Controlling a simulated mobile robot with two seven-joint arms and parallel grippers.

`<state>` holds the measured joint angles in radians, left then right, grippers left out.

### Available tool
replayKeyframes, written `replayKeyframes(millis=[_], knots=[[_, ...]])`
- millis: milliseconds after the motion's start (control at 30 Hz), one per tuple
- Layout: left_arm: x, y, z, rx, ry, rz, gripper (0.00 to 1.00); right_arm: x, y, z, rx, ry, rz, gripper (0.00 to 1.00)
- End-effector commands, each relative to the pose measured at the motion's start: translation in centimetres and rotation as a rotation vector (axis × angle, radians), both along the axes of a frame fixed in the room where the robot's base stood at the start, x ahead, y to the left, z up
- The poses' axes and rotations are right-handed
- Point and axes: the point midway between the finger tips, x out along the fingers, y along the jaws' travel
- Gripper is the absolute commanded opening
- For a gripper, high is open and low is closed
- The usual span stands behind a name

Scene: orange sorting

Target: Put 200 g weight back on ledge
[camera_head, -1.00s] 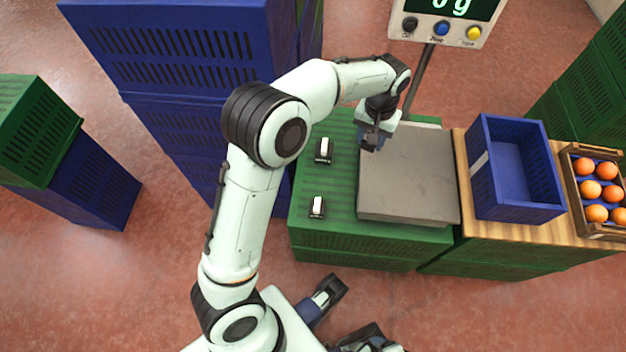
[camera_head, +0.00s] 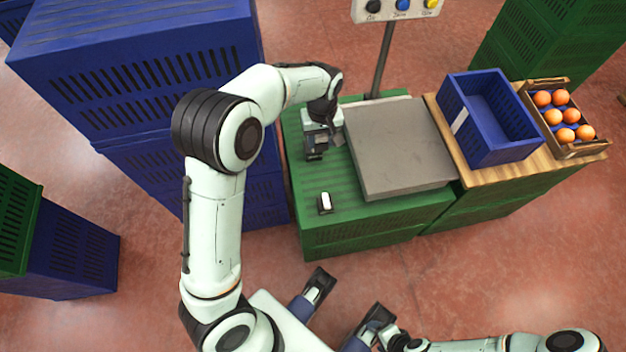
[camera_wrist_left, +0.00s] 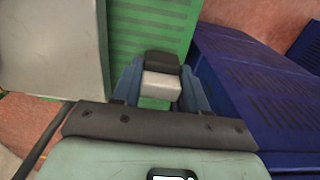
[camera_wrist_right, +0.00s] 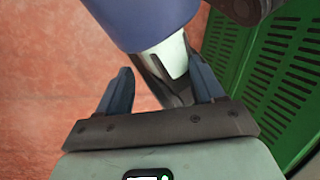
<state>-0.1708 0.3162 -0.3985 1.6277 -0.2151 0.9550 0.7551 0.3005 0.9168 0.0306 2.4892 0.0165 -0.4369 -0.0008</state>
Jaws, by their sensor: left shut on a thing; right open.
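A small weight with a black top and a white face (camera_wrist_left: 160,84) sits between the fingers of my left gripper (camera_wrist_left: 158,90), which is shut on it, over the green ribbed crate top. In the head view, my left gripper (camera_head: 317,152) is at the left of the scale plate and largely covers the weight; whether it touches the crate top is unclear. A second black and white weight (camera_head: 325,203) stands on the crate top (camera_head: 345,228), nearer the front. The weights' markings are unreadable. The scale's grey plate (camera_head: 400,150) is bare. My right gripper (camera_wrist_right: 160,92) is open and empty.
A blue crate (camera_head: 490,120) stands on the wooden board right of the scale, beside a small crate of oranges (camera_head: 565,120). The scale's post (camera_head: 385,58) rises behind the plate. Tall blue crates (camera_head: 140,70) stand to the left. The crate top's front left is mostly clear.

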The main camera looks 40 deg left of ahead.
Motion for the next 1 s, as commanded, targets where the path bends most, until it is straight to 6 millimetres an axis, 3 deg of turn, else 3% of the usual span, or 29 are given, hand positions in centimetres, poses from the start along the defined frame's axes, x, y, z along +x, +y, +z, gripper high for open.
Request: replayKeyframes(millis=[167,633,1000], knots=[[-0.1,0.0,-1.8,0.0,0.001,0.014,0.06,0.4,-0.2,-0.6,-0.006,-0.012,-0.005,0.68],[-0.1,0.1,-13.9,0.0,0.003,0.013,0.06,4.8,-2.2,-4.3,-0.062,-0.131,-0.054,0.68],[-0.1,0.1,-17.3,-0.001,0.001,0.012,0.06,6.3,-2.9,-5.2,-0.08,-0.17,-0.07,0.68]])
